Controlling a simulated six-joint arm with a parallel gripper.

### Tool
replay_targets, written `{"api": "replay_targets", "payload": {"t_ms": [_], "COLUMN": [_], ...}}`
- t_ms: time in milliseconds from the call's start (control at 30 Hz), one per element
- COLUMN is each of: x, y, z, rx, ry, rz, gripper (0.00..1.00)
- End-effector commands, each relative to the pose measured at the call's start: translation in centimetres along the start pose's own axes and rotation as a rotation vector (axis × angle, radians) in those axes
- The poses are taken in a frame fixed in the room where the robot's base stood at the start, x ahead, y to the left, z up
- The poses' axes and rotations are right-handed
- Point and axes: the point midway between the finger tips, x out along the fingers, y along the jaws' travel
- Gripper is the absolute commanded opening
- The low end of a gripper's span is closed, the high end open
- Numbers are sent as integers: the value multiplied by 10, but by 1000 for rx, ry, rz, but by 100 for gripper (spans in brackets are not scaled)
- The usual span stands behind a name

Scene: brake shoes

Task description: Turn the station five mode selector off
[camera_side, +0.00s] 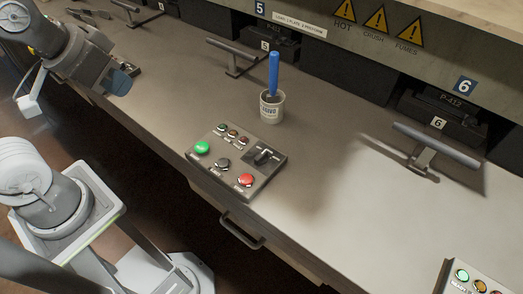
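The station five control box (222,178) lies on the bench in the middle of the side view, in front of the blue "5" sign. Its mode selector (263,157) is a black knob on a dark plate with white marks at the box's right rear. The knob's exact setting is too small to read. The end part of my arm (95,65) is at the upper left, well away from the box. I cannot make out gripper fingers there, and nothing touches the selector.
The box also carries a green button (202,147), a grey button (223,164), a red button (246,180) and small lamps. Behind it stands a cup (271,106) with a blue-handled tool. A T-shaped bar (436,145) stands right. Bench between is clear.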

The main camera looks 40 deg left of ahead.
Motion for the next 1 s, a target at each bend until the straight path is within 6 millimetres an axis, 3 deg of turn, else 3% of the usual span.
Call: {"api": "replay_targets", "payload": {"t_ms": [167, 300, 533, 800, 1000], "x": [1, 10, 43, 87, 100], "y": [14, 42, 107, 178, 195], "z": [-22, -54, -95, -107, -105], "rx": [0, -3, -3, 2, 2], "ry": [-62, -161, -328, -462, -490], "rz": [26, 51, 54, 13, -2], "gripper": [26, 38, 38, 38, 38]}}
